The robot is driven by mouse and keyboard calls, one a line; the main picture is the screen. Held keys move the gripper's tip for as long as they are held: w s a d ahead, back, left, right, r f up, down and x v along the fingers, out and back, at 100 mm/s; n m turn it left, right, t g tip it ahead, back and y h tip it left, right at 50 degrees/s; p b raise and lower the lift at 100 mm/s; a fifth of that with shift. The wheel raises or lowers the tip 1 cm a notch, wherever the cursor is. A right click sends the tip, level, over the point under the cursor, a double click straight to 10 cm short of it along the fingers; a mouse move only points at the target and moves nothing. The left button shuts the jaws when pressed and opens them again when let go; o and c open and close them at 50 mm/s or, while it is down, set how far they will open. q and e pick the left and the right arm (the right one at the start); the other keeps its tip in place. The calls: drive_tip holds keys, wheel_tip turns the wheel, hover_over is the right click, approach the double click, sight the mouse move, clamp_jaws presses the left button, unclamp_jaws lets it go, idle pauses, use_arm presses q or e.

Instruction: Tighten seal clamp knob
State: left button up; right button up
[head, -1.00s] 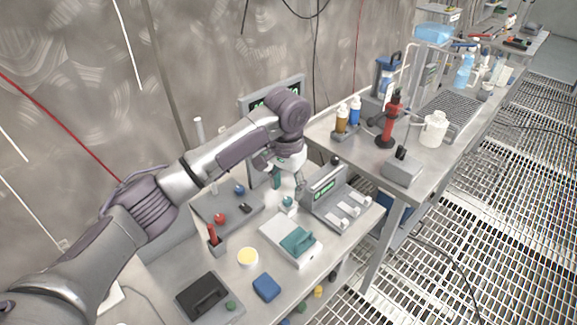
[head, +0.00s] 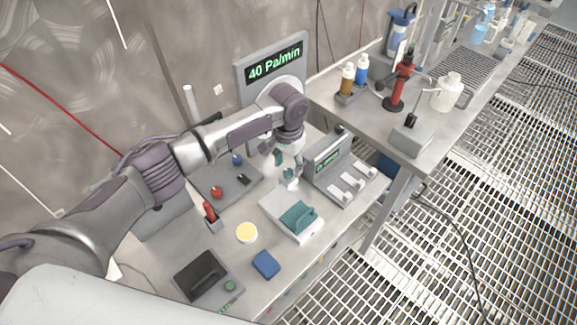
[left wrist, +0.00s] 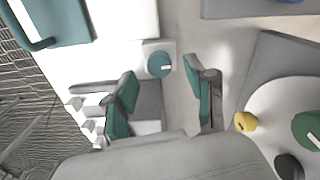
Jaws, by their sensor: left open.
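A teal round knob (left wrist: 160,65) with a pale mark sits on a small white block in the left wrist view; I take it for the seal clamp knob. My left gripper (left wrist: 163,80) is open, with its teal-padded fingers to either side of and short of the knob in the picture. No contact shows. In the head view my left gripper (head: 285,165) is over the bench, left of the grey console, and largely hides the knob. A wall display (head: 275,67) reads about "40 Pa/min" in green. My right gripper is not in view.
A red knob (head: 216,193), yellow disc (head: 246,232) and blue block (head: 266,264) are on the bench.

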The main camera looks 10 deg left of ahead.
use_arm(q)
drive_tip(key=shift+f, duration=1.05)
drive_tip(key=c, duration=0.5)
clamp_jaws()
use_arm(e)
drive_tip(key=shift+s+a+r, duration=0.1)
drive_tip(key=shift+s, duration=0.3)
